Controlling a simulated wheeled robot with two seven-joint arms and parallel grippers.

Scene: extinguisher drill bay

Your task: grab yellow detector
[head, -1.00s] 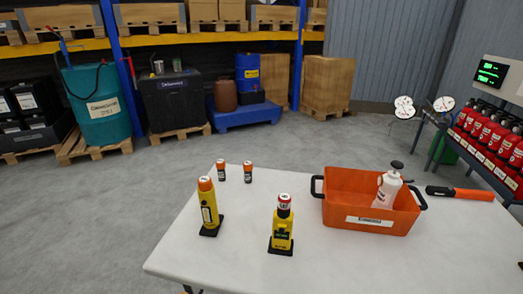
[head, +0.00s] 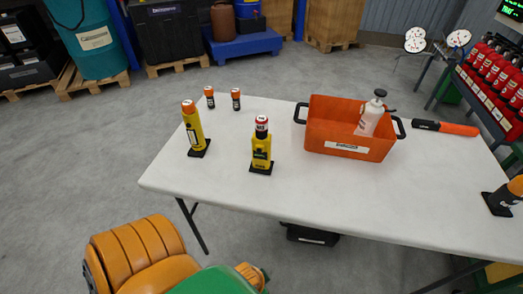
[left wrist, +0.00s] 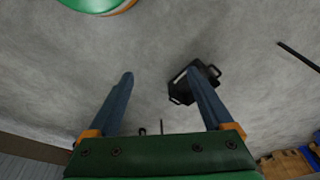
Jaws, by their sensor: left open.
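Two yellow devices stand upright on black bases on the white table (head: 400,205) in the head view. One is a boxy yellow device (head: 262,152) with a dark face and a red-and-white top, near the middle front. The other is a slim yellow cylinder (head: 195,132) with an orange cap, to its left. I cannot tell for sure which is the detector. My left gripper (left wrist: 160,70) is open and empty in the left wrist view, with bare floor between its fingers. Neither yellow device shows in that view. My right gripper is not seen.
An orange crate (head: 350,148) holds a white bottle (head: 370,118). Two small orange-capped cylinders (head: 210,98) stand at the back left. A black-and-orange tool (head: 445,128) lies right of the crate. A dark item (head: 500,203) stands at the right edge. A black box (head: 310,235) is under the table.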

